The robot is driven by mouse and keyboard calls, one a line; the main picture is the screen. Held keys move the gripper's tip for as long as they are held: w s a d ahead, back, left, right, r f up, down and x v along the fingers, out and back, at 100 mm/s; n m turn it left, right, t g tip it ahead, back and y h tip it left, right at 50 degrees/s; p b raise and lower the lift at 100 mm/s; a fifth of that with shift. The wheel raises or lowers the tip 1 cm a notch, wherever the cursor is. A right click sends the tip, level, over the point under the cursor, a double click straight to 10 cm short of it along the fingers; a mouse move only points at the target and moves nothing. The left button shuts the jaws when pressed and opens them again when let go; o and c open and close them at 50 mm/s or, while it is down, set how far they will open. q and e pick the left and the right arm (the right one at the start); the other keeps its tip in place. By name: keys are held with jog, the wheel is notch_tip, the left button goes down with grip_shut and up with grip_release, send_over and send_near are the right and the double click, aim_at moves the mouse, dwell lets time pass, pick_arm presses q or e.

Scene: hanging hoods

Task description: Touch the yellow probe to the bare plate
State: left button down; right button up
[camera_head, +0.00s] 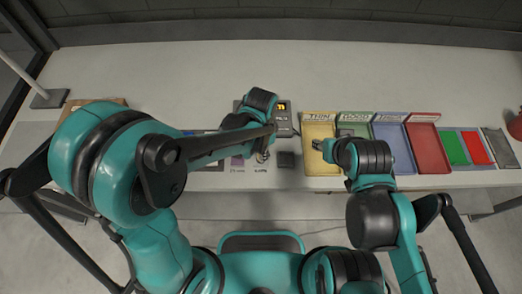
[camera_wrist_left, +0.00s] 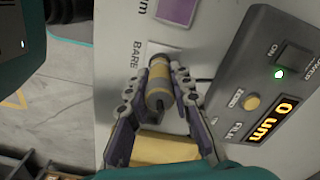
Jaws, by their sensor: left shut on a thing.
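The yellow probe (camera_wrist_left: 158,88), a short cylinder with a dark grey end, is held between the two fingers of my left gripper (camera_wrist_left: 160,92) in the left wrist view. Its far end is by the printed word BARE. In the head view my left gripper (camera_head: 265,148) is over the bench below the gauge (camera_head: 283,122). My right gripper (camera_head: 320,147) is over the yellow tray; its finger gap is unclear.
The gauge's display (camera_wrist_left: 271,122) reads 0 um. Labelled trays, yellow (camera_head: 320,170), green, blue and red (camera_head: 428,150), stand at the right. A dark square (camera_head: 286,160) lies left of the yellow tray. The back of the bench is clear.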

pick_arm(q)
jog(key=shift+r+p, duration=2.45)
jog(key=shift+r, duration=0.95)
pick_arm(e)
notch_tip(320, 180, up, 5)
jog(key=shift+r, duration=0.1)
